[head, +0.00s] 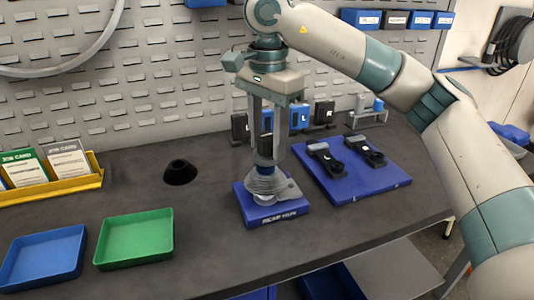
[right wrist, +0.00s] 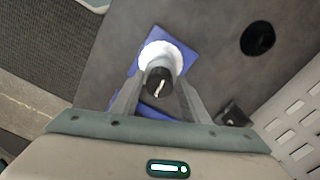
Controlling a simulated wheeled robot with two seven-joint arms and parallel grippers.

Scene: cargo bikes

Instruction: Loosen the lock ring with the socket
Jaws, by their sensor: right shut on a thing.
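My right gripper (head: 266,158) comes down from above and is shut on the socket (head: 266,146), a dark upright cylinder between its fingers. In the right wrist view the socket (right wrist: 159,80) shows as a black round top with a thin silver bar. Right below it stands a grey, stepped metal hub (head: 268,184) on a blue labelled block (head: 278,214). Its pale disc (right wrist: 160,54) shows around the socket in the right wrist view. I cannot make out the lock ring, nor whether the socket is seated on it. My left gripper is not in view.
A blue mat (head: 375,190) with two black tools lies to the right. A black cone-shaped holder (head: 180,172) stands to the left. Green (head: 135,240) and blue (head: 42,260) trays sit at the front left. Small dark boxes stand behind, before the slotted wall.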

